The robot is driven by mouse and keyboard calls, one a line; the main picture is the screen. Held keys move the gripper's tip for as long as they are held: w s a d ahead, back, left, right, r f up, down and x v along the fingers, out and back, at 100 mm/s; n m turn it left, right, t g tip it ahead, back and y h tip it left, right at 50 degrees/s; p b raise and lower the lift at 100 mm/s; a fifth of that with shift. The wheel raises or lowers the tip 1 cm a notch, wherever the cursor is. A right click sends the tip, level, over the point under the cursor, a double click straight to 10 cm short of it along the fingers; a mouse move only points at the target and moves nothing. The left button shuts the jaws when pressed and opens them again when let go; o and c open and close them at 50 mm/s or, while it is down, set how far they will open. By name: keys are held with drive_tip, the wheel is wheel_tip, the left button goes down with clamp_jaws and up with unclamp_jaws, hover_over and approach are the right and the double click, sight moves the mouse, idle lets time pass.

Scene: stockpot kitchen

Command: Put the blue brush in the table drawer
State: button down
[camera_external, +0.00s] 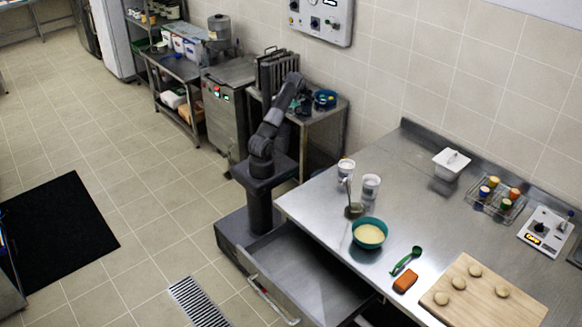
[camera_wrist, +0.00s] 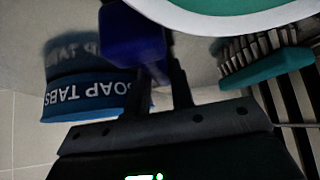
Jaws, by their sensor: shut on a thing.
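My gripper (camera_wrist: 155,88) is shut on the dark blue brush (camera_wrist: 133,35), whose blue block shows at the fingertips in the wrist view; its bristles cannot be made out. In the external view my gripper (camera_external: 303,104) is over the small steel side table at the back, and the brush is too small to tell there. The table drawer (camera_external: 310,278), under the large steel worktable, is pulled out and looks empty.
A blue soap tabs tub (camera_wrist: 85,95) is left of my gripper, and a teal brush (camera_wrist: 268,66) is to its right. A white-rimmed round thing (camera_wrist: 230,18) is close above. The worktable (camera_external: 400,170) holds cups, a bowl (camera_external: 370,233) and a dough board (camera_external: 480,300).

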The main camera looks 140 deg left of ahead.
drive_tip(key=c, duration=1.3)
unclamp_jaws()
drive_tip(key=shift+f, duration=0.1)
drive_tip(key=shift+o, duration=0.2)
drive_tip(key=shift+r, duration=0.25)
drive_tip(key=v, duration=1.2)
drive_tip(key=shift+f, duration=0.1)
